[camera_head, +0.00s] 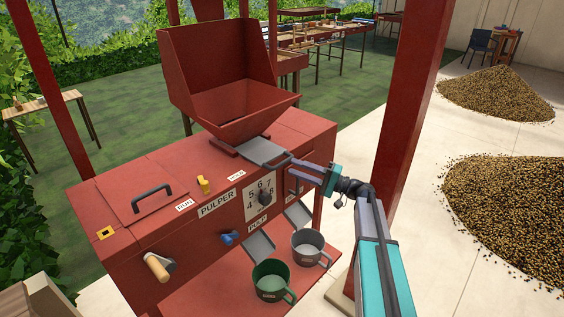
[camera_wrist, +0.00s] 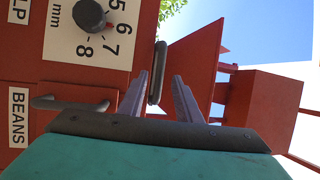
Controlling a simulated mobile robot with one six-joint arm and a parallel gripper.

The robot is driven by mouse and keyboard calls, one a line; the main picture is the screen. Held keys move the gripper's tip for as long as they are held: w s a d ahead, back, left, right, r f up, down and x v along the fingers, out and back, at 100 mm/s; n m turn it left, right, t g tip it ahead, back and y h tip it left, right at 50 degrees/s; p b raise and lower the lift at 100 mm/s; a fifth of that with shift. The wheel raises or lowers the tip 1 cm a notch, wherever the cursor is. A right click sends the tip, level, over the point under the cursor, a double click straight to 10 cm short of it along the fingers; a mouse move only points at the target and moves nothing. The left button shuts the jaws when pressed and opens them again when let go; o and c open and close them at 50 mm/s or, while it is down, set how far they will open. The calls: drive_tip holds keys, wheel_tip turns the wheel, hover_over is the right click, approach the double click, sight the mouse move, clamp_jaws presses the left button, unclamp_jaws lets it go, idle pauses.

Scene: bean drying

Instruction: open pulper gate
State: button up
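The red pulper (camera_head: 160,205) has a flared hopper (camera_head: 240,105) on top. A flat grey gate plate (camera_head: 262,151) sticks out below the hopper on the front side, with a dark handle (camera_head: 281,161) on its outer end. The handle also shows edge-on in the wrist view (camera_wrist: 157,72). My gripper (camera_head: 298,166) is level with the handle, in front of it. In the wrist view its two fingers (camera_wrist: 160,76) are apart, with the handle in line with the gap between them. I cannot tell whether either finger touches it.
A numbered dial (camera_head: 264,197), a yellow switch (camera_head: 204,185) and a wooden-handled crank (camera_head: 158,267) are on the pulper. A green mug (camera_head: 271,281) and a grey mug (camera_head: 308,248) stand under two chutes. A red post (camera_head: 408,100) rises close behind my arm.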

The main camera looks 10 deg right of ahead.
sight(284, 162)
drive_tip(key=shift+p+x, duration=0.75)
drive_tip(key=shift+x, duration=2.15)
clamp_jaws()
